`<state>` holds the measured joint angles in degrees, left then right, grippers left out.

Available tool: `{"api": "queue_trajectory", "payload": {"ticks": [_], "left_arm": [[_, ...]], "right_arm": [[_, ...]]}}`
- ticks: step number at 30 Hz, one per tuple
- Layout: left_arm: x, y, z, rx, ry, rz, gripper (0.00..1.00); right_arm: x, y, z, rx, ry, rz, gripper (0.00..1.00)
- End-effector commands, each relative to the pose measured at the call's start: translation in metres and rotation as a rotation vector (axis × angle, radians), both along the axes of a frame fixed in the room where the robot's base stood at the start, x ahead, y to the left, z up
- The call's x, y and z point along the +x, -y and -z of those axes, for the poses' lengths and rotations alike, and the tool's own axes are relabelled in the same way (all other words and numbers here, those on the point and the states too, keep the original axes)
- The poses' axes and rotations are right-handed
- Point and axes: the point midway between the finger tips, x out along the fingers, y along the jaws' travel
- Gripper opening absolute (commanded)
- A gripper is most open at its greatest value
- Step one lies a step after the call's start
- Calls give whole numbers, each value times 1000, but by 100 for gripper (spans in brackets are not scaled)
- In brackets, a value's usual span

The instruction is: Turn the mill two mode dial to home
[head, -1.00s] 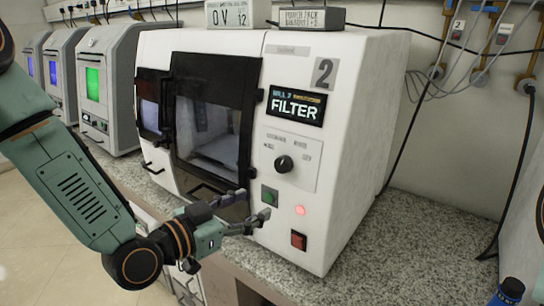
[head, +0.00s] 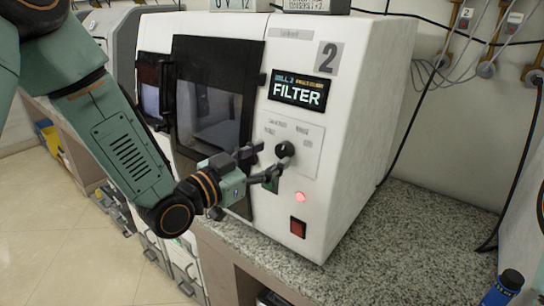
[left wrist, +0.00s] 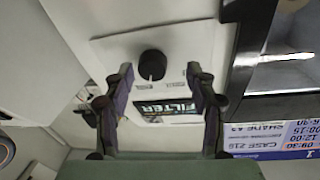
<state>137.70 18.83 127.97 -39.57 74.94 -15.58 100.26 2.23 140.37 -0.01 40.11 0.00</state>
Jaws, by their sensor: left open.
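Mill two (head: 350,130) is a white machine marked 2, with a dark display reading FILTER (head: 298,92). Its black round mode dial (head: 285,149) sits on a pale plate with small labels around it. My left gripper (head: 262,160) is open in front of the panel, its fingertips just left of and below the dial. In the left wrist view the dial (left wrist: 152,65) shows beyond and between the two open fingers (left wrist: 160,80), with nothing held. I cannot read the dial's pointer or labels clearly. My right gripper is not in view.
A green button (head: 271,184) is partly behind the fingers. A lit red lamp (head: 301,197) and a red switch (head: 298,227) are below. The dark-framed door (head: 210,95) is left.

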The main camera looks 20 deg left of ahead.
Motion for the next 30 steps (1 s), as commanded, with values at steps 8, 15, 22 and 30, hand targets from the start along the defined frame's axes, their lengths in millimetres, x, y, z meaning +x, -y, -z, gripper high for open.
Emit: {"api": "queue_trajectory", "payload": {"ticks": [8,15,22,30], "left_arm": [[13,10,0,0,0,2,57],[13,10,0,-1,-1,1,57],[13,10,0,0,0,2,41],[13,11,0,0,0,3,18]], "right_arm": [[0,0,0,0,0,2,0],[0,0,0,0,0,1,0],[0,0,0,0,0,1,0],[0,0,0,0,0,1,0]]}}
